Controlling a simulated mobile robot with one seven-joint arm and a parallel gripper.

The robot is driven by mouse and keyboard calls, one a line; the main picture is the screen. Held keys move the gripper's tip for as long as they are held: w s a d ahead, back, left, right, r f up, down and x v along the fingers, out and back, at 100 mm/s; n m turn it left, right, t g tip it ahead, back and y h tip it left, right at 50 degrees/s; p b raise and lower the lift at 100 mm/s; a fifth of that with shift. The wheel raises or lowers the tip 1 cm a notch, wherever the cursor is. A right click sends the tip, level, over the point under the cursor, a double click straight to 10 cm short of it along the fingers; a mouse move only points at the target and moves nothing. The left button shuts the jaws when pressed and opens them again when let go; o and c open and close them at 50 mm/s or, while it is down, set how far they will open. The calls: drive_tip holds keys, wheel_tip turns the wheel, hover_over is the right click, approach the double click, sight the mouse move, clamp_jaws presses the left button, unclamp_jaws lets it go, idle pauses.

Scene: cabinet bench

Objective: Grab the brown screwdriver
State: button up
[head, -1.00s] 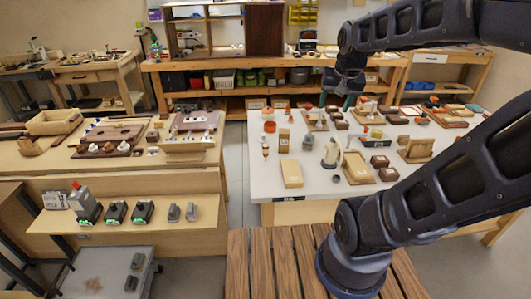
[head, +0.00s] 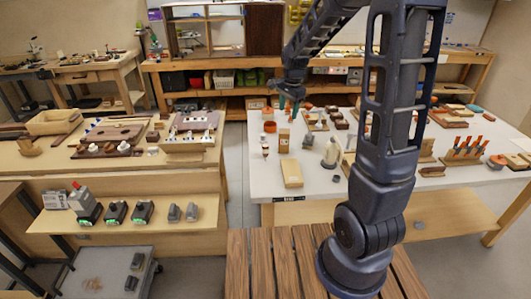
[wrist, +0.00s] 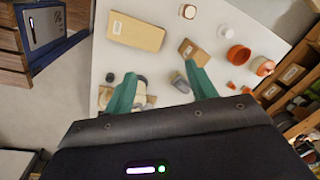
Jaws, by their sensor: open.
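I cannot make out a brown screwdriver for certain. Several orange-handled tools (head: 468,145) stand in a wooden rack at the right of the white table (head: 262,185), too small to tell their type. My gripper (head: 289,105) is above the far left part of that table, its teal fingers pointing down. In the wrist view my gripper (wrist: 162,88) is open, with no object held. A tan box (wrist: 135,32), a small brown labelled box (wrist: 194,52) and a grey object (wrist: 180,82) lie beneath it. My arm hides the middle of the table in the head view.
Orange containers (wrist: 238,54) stand near the table edge, beside a storage shelf (wrist: 290,75). A wooden workbench (head: 50,165) with several items is at the left, across a floor gap.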

sight(265, 152)
drive_tip(key=w+a+f+m, duration=0.1)
drive_tip(key=w+a+f, duration=0.1)
drive_tip(key=f, duration=0.3)
drive_tip(key=w+a+f+m, duration=0.2)
drive_tip(key=w+a+f, duration=0.1)
drive_tip(key=f, duration=0.2)
drive_tip(key=w+a+f+m+g, duration=0.1)
drive_tip(key=w+a+f+m, duration=0.1)
drive_tip(key=f, duration=0.4)
drive_tip(key=shift+w+a+h, duration=0.3)
drive_tip(key=shift+w+a, duration=0.25)
drive_tip(key=shift+a, duration=0.1)
drive_tip(key=shift+f, duration=5.4)
drive_tip(key=c, duration=1.1)
